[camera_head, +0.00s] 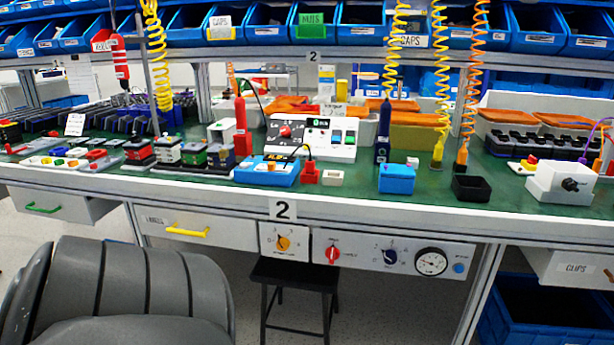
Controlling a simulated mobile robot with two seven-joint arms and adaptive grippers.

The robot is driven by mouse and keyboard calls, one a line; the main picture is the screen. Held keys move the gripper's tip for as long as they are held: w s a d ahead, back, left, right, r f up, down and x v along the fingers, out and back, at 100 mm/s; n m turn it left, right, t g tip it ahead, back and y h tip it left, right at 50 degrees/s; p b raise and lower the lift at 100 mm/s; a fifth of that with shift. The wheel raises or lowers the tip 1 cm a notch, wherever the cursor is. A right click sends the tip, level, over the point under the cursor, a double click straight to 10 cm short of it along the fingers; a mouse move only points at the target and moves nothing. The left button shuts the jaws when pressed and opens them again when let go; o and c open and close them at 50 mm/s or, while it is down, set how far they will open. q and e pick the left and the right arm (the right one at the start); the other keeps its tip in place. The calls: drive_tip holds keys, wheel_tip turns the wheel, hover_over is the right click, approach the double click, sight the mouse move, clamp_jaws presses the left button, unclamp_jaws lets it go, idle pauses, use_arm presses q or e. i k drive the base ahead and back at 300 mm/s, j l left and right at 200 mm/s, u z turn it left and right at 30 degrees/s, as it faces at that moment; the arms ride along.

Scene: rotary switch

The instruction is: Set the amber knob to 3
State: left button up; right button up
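The amber knob (283,243) sits on a small white panel (272,254) below the front edge of the bench, under the "2" label. Small marks ring the knob, but they are too small to read. I cannot tell which mark its pointer faces. Neither my left nor my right gripper is in view, and nothing covers the knob.
A red knob (332,254), a dark blue knob (390,257) and a gauge (431,262) sit on the panel to the right. A yellow-handled drawer (195,232) is to the left. A grey padded chair (130,290) stands front left; a black stool (295,275) stands below.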

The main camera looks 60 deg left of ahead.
sight(283, 244)
drive_tip(key=u, duration=2.05)
drive_tip(key=l+z, duration=0.2)
drive_tip(key=i+j, duration=0.05)
drive_tip(key=j, duration=0.1)
